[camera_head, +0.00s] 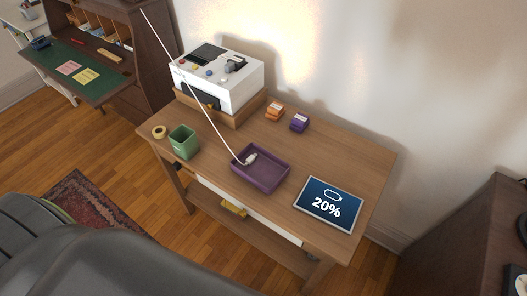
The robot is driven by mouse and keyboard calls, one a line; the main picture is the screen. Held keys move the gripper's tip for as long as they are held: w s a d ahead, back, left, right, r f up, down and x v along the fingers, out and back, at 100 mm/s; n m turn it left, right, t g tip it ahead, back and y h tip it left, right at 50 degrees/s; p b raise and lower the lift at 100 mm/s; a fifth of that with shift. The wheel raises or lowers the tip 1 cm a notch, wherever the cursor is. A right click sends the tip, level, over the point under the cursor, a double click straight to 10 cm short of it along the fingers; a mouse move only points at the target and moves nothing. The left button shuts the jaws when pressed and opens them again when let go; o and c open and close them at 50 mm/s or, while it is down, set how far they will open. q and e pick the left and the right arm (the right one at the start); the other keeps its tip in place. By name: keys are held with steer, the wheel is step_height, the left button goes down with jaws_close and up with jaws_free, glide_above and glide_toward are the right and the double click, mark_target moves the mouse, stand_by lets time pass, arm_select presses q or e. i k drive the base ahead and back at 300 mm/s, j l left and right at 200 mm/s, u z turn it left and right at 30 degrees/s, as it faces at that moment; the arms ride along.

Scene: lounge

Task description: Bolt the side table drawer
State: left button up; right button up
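The wooden side table (345,160) stands against the wall in the middle of the view. A long white strip (265,222) under its front edge looks like the drawer front. From this steep angle I cannot tell whether the drawer is fully shut. No bolt can be made out; a small dark part (178,168) sits at the table's front left, too small to identify. Neither of my grippers is in view.
On the table are a white machine (232,92), a green cup (183,142), a tape roll (159,132), a purple tray (285,183) with a white cable, a tablet (328,204) reading 20%, and orange (274,112) and purple (299,123) blocks. Dark grey furniture (110,262) fills the lower left.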

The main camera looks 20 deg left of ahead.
mark_target(177, 166)
steer(key=u, duration=0.7)
